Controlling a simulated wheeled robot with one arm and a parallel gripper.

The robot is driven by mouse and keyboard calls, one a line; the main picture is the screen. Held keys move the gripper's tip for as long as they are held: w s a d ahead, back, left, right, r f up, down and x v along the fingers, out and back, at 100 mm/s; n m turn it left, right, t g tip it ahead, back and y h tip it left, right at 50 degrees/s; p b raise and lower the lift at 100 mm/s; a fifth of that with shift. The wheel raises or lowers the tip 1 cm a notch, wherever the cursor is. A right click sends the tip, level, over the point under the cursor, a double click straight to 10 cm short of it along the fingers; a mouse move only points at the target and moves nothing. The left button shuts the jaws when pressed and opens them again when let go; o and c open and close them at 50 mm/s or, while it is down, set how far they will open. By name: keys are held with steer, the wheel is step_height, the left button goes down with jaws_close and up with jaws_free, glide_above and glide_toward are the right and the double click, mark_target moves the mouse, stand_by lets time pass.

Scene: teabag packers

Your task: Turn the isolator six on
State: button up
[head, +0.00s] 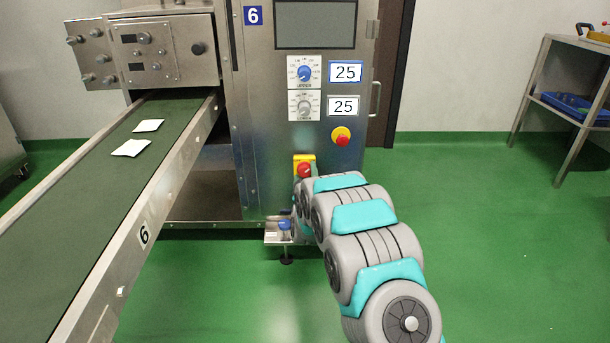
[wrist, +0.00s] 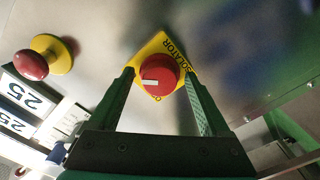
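The isolator is a red rotary knob (head: 304,170) on a yellow plate, low on the front of the steel machine marked 6. In the wrist view the red knob (wrist: 160,75) shows a white mark pointing left, and its yellow plate (wrist: 151,47) carries the partly covered word "ISOLATOR". My gripper (wrist: 160,82) is open, with its green fingers apart on either side of the knob. I cannot tell whether the fingers touch it. In the head view my arm hides the gripper and the area just below the knob.
A red emergency button on a yellow base (head: 341,136) sits above and right of the isolator. Blue (head: 305,73) and grey (head: 304,107) dials are higher up. A green conveyor (head: 100,200) with two white packets runs on the left. A metal table (head: 575,100) stands right; green floor between is clear.

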steer(key=s, duration=0.8)
stand_by(0.4)
steer(key=shift+w, duration=0.1)
steer(key=s+d+r+m+g+p, duration=0.3)
steer(key=s+d+r+g, duration=0.1)
steer(key=s, duration=1.5)
steer(key=s+d+r+m+g+p, duration=0.2)
steer(key=s+r+g, duration=0.5)
steer(key=s, duration=1.3)
steer(key=s+d+r+m+g+p, duration=0.3)
steer(key=s+d+r+g, duration=0.2)
steer(key=s, duration=1.5)
steer(key=d+g, duration=0.1)
steer(key=g, duration=0.2)
steer(key=shift+s+r+m+g+p, duration=0.2)
steer(key=shift+s+m+g+p, duration=0.1)
steer(key=shift+m+g, duration=0.1)
